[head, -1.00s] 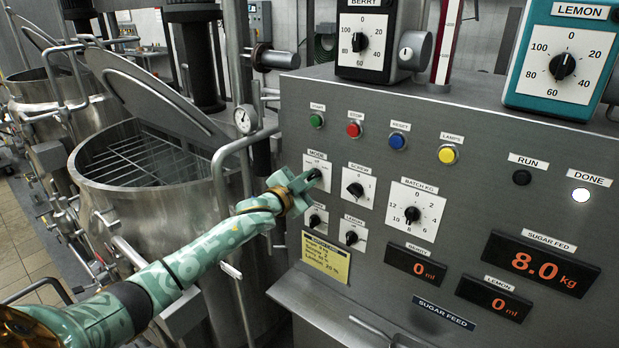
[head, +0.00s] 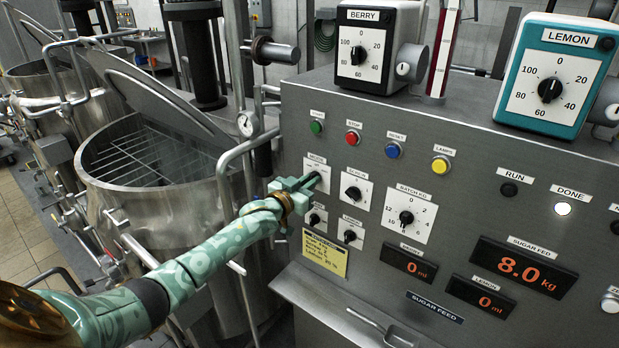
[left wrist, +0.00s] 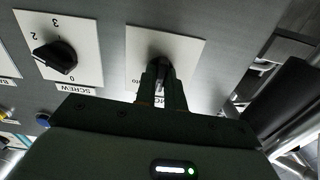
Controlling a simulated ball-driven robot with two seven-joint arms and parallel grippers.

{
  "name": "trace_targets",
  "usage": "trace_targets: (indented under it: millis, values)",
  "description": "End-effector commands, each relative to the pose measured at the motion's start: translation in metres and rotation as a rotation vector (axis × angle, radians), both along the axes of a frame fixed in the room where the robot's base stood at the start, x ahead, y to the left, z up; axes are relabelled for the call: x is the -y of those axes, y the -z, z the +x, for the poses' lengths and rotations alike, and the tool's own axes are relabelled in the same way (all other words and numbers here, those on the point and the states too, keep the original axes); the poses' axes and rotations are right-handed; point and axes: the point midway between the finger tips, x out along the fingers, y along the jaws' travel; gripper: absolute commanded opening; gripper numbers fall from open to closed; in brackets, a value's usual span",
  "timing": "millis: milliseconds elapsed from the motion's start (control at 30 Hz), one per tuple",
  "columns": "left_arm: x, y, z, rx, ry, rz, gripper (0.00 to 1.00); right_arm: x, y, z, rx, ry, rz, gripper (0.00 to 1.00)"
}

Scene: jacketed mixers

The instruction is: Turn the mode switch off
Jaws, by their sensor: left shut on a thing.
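The mode switch is a black knob on a white plate (head: 315,172), under the label MODE on the grey panel. In the left wrist view its knob (left wrist: 159,66) shows between my fingers, with the plate (left wrist: 190,50) around it; most of the plate's lettering is hidden. My left gripper (head: 312,180) is shut on the knob, and its fingers (left wrist: 160,85) reach up to the plate. Which position the knob points to cannot be told. My right gripper is not in view.
The screw dial (head: 354,193) is just right of the mode switch, and two small knobs sit below. Green (head: 316,127), red (head: 352,138), blue and yellow buttons line the panel above. An open steel mixer (head: 150,170) stands left of the panel.

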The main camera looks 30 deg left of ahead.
Motion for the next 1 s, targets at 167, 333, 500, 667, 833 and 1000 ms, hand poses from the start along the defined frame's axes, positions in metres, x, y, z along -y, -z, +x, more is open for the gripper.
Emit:
trace_targets:
  millis: [167, 333, 500, 667, 833, 1000]
  values:
    - [-0.0003, -0.0004, 0.0001, -0.003, 0.0, -0.041, 0.0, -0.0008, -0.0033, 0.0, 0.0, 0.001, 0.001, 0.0]
    - [-0.0002, 0.0, 0.0001, -0.004, 0.0, -0.052, 0.0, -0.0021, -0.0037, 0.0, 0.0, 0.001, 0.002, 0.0]
    - [-0.0002, 0.0001, 0.0001, -0.004, 0.0, -0.052, 0.0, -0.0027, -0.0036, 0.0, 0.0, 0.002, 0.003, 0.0]
    - [-0.0002, 0.0, 0.0001, -0.004, 0.0, -0.051, 0.22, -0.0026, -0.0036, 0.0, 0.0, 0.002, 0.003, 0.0]
    - [-0.0002, 0.0, 0.0001, -0.004, 0.0, -0.051, 0.33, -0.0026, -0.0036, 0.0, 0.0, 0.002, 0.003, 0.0]
    - [-0.0002, 0.0003, -0.001, -0.004, 0.0, -0.051, 0.33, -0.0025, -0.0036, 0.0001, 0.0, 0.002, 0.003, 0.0]
